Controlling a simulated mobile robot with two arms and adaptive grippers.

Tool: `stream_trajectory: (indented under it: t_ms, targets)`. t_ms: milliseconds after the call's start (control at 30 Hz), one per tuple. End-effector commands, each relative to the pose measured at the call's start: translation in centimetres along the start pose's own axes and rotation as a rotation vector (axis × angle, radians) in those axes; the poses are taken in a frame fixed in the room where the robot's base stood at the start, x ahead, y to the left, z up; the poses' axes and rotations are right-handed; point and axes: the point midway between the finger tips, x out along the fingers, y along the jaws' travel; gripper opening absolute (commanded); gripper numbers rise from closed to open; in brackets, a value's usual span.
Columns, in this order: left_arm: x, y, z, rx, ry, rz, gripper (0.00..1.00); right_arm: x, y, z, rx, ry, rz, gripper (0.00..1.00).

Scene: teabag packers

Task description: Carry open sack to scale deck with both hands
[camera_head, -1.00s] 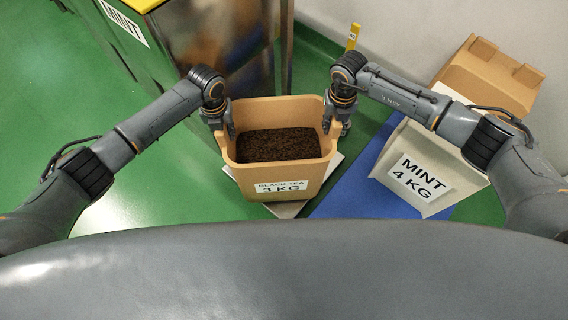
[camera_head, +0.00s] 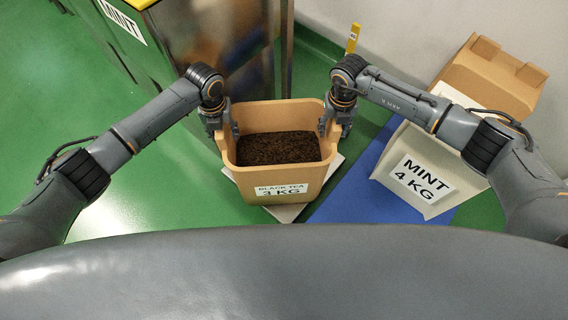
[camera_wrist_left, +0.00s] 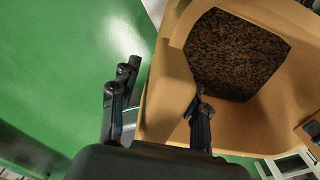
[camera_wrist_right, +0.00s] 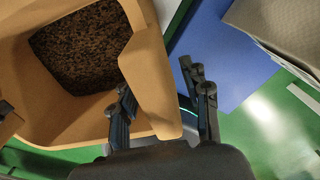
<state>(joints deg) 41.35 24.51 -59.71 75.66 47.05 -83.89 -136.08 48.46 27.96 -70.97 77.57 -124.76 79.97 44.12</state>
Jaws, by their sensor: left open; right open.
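The open tan sack (camera_head: 272,180) labelled "BLACK TEA 3 KG" stands upright, with dark loose tea (camera_head: 278,148) inside. It stands on a pale plate (camera_head: 288,212), the scale deck by its look, mostly hidden under it. My left gripper (camera_head: 226,130) is open at the sack's left rim. In the left wrist view its fingers (camera_wrist_left: 158,105) lie on either side of the sack wall. My right gripper (camera_head: 330,128) is open at the right rim. In the right wrist view its fingers (camera_wrist_right: 165,110) likewise straddle the wall. Neither wrist view shows the fingers closed on it.
A beige "MINT 4 KG" sack (camera_head: 440,150) stands on a blue mat (camera_head: 370,190) to the right. An open cardboard box (camera_head: 490,80) is behind it. A metal cabinet (camera_head: 215,45) stands close behind the tea sack. Green floor is clear at left.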

Motion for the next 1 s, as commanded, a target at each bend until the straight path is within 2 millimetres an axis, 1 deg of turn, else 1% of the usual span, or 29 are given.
stream_trajectory:
  t_ms: [33,300,400,500,633,767,867,1000]
  targets:
    - [-1.1,0.0,0.1,0.001,-0.005,-0.001,0.46,0.0,0.0,0.0,0.0,0.0,0.0,0.47]
    - [-6.8,0.1,0.1,0.001,-0.004,0.0,0.46,0.0,0.0,0.0,0.0,0.0,0.0,0.47]
    - [-8.5,0.0,0.1,0.002,-0.003,-0.001,0.46,0.0,0.0,0.0,0.0,0.0,0.0,0.47]
    - [-9.6,0.1,0.1,0.001,-0.002,0.0,0.46,0.0,0.0,0.0,0.0,0.0,0.0,0.47]
    - [-10.3,0.1,0.0,0.0,0.0,0.001,0.46,-0.2,0.0,0.0,0.0,-0.001,0.001,0.47]
    - [-10.4,0.1,0.0,0.0,0.001,0.001,0.46,-1.7,0.0,0.1,0.0,-0.003,0.001,0.47]
    - [-10.4,0.1,0.0,0.0,0.001,0.001,0.46,-3.6,0.0,0.1,-0.002,-0.004,0.001,0.47]
    - [-10.4,0.1,0.0,0.0,0.001,0.001,0.46,-6.8,0.0,0.1,-0.001,-0.005,0.001,0.47]
